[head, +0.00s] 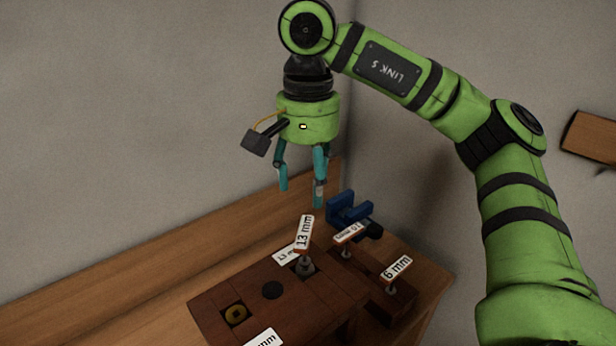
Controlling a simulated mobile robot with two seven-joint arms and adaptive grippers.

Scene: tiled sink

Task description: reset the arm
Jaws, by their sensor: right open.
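My right arm (387,68) is green with black bands and comes in from the right, bent at the elbow. Its gripper (302,190) points down with two teal fingers apart and nothing between them. It hangs above and behind the dark wooden block, clear of the labelled pieces. A piece labelled 13 mm (304,233) stands in the block, below the gripper. My left gripper is not in view.
The dark wooden block (215,299) also holds a 6 mm piece (396,268) and a 10 mm piece (349,233). A blue vise-like object (345,211) stands at the back. A wooden shelf (592,135) is on the right wall.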

